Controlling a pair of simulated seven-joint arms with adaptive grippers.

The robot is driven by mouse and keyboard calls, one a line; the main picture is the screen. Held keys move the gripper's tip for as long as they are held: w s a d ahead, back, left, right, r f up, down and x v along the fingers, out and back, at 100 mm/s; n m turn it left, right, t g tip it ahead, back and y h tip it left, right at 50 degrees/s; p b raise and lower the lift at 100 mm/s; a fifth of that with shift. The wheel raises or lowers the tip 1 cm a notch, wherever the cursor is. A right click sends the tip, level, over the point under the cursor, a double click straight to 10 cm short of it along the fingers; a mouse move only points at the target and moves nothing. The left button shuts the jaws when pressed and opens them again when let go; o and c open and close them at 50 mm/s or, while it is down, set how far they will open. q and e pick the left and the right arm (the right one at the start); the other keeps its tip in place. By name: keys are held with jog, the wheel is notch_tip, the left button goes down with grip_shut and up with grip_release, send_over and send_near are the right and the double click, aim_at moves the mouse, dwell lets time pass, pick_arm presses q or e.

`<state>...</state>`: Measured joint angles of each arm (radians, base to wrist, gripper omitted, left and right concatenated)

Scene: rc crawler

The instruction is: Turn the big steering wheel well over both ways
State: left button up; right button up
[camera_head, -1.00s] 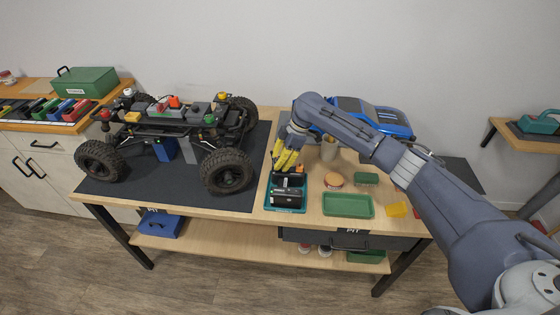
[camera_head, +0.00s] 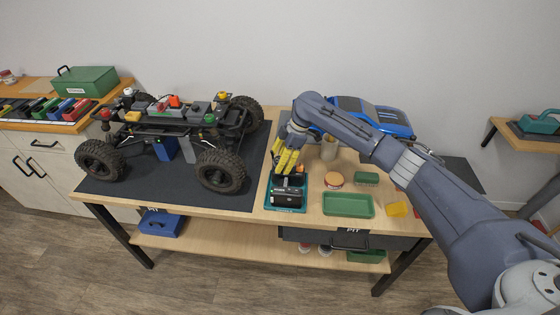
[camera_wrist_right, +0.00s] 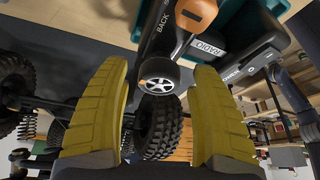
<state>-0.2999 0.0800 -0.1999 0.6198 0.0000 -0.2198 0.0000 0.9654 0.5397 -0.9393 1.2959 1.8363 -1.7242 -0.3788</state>
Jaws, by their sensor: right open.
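A small black wheel with pale spokes (camera_wrist_right: 158,78), likely the steering wheel, shows in the right wrist view beside the dark radio (camera_wrist_right: 185,35). In the head view the black radio (camera_head: 289,194) lies in a teal tray (camera_head: 285,209); the wheel there is hidden or too small to make out. My right gripper (camera_head: 283,168) points down over the back of the tray. In the right wrist view its yellow fingers (camera_wrist_right: 162,72) stand apart, with the wheel showing between them; I cannot tell whether they touch it. My left gripper is out of view.
The crawler (camera_head: 165,125) stands on a dark mat left of the tray. A green tray (camera_head: 348,204), a small tub (camera_head: 334,179) and a yellow block (camera_head: 397,209) are to the right. A blue car body (camera_head: 370,112) lies behind my right arm.

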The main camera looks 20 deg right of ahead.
jog(key=shift+r, duration=0.1)
jog(key=v, duration=1.1)
jog(key=shift+r, duration=0.4)
jog(key=shift+d, duration=0.1)
